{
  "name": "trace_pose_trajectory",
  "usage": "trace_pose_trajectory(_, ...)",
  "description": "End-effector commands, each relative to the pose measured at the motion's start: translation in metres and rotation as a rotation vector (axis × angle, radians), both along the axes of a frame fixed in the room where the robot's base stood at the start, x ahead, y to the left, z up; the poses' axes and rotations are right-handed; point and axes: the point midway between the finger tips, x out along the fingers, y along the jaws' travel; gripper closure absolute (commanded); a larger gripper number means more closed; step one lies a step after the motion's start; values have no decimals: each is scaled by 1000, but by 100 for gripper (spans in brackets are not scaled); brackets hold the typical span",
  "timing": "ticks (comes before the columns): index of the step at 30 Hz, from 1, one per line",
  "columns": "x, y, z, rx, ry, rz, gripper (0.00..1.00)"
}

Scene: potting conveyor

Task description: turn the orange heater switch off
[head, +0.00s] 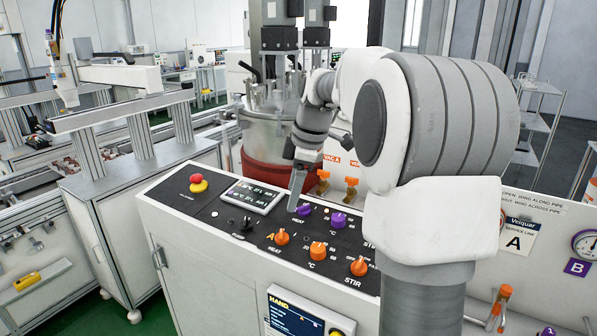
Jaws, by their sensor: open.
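The orange HEAT switch (282,237) is a small knob on the dark top panel of the white control cabinet. Its pointer direction is too small to read. My gripper (294,203) is open and empty, pointing down above the panel, behind the orange HEAT switch and close to the left of the purple HEAT knob (304,209). I cannot tell whether it touches the panel. The orange switch is in plain view, with no finger on it.
Near the switch are an orange °C knob (318,250), an orange STIR knob (359,266), a purple °C knob (338,220) and a black knob (246,224). A red emergency button (198,182) and a display (252,195) are left. My arm hides the panel's right side.

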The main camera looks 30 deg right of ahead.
Motion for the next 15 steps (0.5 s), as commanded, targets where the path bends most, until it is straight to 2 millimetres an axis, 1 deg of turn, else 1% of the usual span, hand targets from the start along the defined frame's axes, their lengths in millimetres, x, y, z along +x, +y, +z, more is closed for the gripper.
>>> trace_pose_trajectory(1,-2,-2,12,-2,-4,-1,26)
trace_pose_trajectory(6,-8,-5,37,0,-2,0,26)
trace_pose_trajectory(10,-10,-6,46,0,-1,0,26)
trace_pose_trajectory(15,-11,-7,49,1,-1,1,26)
